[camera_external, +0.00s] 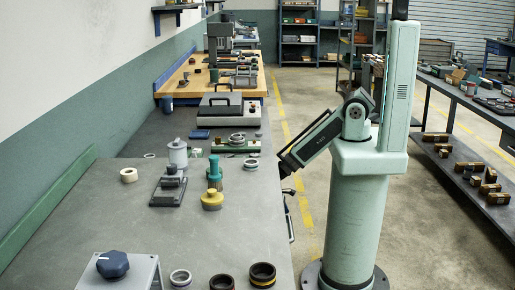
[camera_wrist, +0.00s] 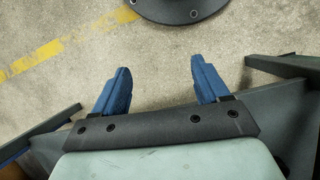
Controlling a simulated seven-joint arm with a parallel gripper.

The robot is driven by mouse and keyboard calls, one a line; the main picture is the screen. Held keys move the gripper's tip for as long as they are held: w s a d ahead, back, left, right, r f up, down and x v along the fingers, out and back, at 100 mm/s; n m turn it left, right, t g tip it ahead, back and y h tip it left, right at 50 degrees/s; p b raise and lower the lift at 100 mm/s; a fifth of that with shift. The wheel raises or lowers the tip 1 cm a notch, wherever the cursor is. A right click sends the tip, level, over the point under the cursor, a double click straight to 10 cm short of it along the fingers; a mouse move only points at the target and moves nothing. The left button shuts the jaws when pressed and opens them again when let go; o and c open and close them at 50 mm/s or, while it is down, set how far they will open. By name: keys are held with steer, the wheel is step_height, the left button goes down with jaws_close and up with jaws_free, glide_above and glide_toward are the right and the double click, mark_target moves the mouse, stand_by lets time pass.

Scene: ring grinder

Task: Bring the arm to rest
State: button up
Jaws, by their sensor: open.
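My gripper (camera_wrist: 160,75) shows in the wrist view with its two blue fingers spread wide apart. Nothing is between them, only bare concrete floor below. In the external view my arm folds down from the column beside the grey bench (camera_external: 75,215), at its right edge. The gripper itself cannot be made out there; the lower part of the arm is small and partly hidden by the bench edge.
On the bench stand a yellow-based part (camera_external: 212,200), a white roll (camera_external: 129,175), a blue knob (camera_external: 112,264) and several rings, including a dark ring (camera_external: 262,274). A shelf rack (camera_external: 487,205) stands right. The floor with a yellow line (camera_wrist: 70,45) looks clear.

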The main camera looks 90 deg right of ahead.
steer(key=s+a+r+n+g, duration=0.1)
steer(key=s+a+g, duration=0.1)
steer(key=s+a, duration=0.5)
steer(key=a, duration=0.3)
steer(key=shift+s+r+n, duration=0.15)
steer(key=shift+s+n, duration=0.15)
steer(key=shift+s, duration=0.1)
